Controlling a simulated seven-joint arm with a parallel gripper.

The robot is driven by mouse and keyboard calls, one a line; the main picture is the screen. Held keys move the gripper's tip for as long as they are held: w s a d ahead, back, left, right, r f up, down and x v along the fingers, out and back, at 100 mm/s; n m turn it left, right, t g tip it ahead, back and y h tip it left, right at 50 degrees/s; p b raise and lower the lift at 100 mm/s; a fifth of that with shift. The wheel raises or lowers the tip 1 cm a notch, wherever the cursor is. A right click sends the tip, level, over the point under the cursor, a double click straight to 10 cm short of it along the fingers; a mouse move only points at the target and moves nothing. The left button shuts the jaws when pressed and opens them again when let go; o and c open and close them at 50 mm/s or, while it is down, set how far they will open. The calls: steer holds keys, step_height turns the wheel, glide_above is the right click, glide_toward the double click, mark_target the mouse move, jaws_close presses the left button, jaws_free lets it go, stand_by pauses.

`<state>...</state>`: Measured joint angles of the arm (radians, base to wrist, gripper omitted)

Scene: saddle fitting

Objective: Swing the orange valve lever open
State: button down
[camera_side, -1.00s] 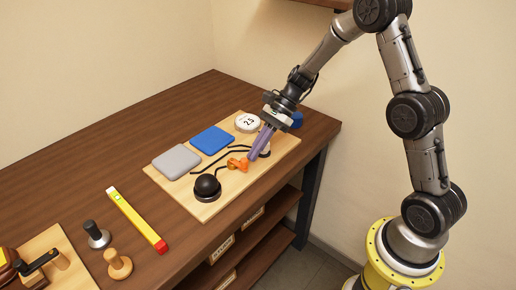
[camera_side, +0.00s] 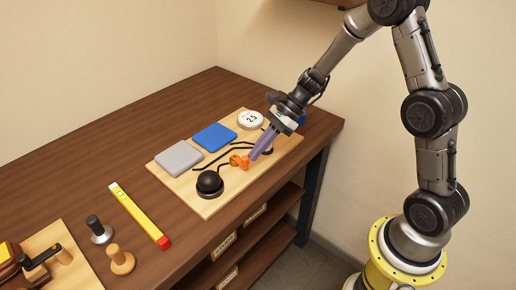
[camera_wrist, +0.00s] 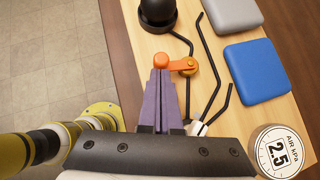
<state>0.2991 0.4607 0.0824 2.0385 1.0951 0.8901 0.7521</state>
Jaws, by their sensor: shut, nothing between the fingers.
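The orange valve lever (camera_side: 240,161) sits on a light wooden board (camera_side: 208,207), near the black dome. In the wrist view, the lever (camera_wrist: 176,65) runs from a yellow-orange pivot on the right to a round orange knob on the left. My gripper (camera_side: 252,158) is shut and empty, its long purple fingers angled down beside the lever. In the wrist view, my fingertips (camera_wrist: 161,74) are together right at the knob's near side; I cannot tell whether they touch it. The fingers hide little of the lever there.
The board carries a black dome (camera_side: 209,182), grey pad (camera_side: 179,157), blue pad (camera_side: 214,138), a round "2.5" gauge (camera_side: 250,120) and thin black tubes. The table's front edge is close to the board.

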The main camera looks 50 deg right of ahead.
steer(key=shift+s+a+m+t+h, duration=0.2)
steer(key=shift+a+m+t, duration=0.2)
steer(key=shift+m, duration=0.2)
steer(key=shift+s+a+m+t+h, duration=0.2)
steer(key=shift+a+m+t, duration=0.2)
steer(key=shift+m, duration=0.2)
steer(key=a+m+t+h, duration=0.1)
steer(key=m, duration=0.1)
steer(key=shift+a+m+t, duration=0.2)
steer(key=shift+m+t, duration=0.2)
steer(key=shift+a+h, duration=0.2)
steer(key=shift+h, duration=0.1)
steer(key=shift+w+a, duration=0.2)
steer(key=shift+a, duration=0.3)
steer(key=shift+w+a, duration=0.15)
steer(key=shift+a, duration=0.45)
steer(key=shift+w, duration=0.1)
